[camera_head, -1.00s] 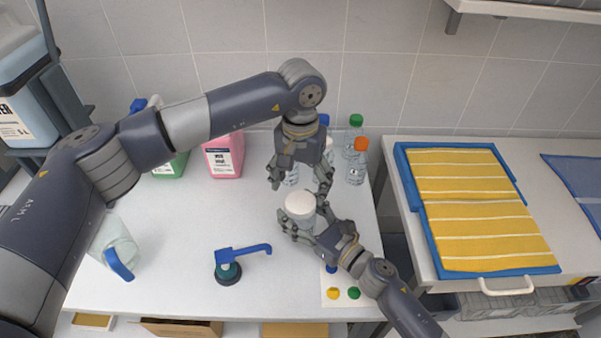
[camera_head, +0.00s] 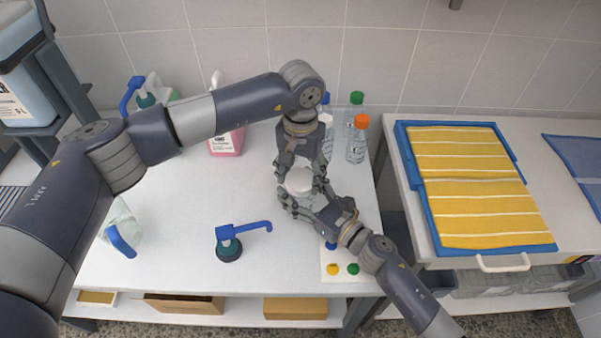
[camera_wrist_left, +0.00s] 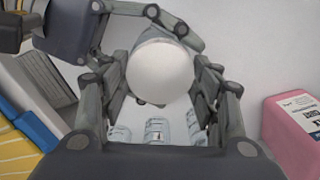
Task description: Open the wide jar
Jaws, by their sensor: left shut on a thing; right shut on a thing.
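The wide jar (camera_head: 303,201) stands on the white table near its middle right, with a round white lid (camera_head: 299,179) on top. My left gripper (camera_head: 300,176) reaches down from above and is shut on the lid. The lid (camera_wrist_left: 160,72) also shows large between the left gripper's fingers in the left wrist view. My right gripper (camera_head: 299,198) comes in from the lower right and is shut on the jar's body. The fingers of both grippers hide much of the jar. I cannot tell whether the lid has turned.
Several bottles (camera_head: 357,140) stand behind the jar, with a pink container (camera_head: 226,143) to their left. A blue tray (camera_head: 434,228) with a yellow striped towel is on the right.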

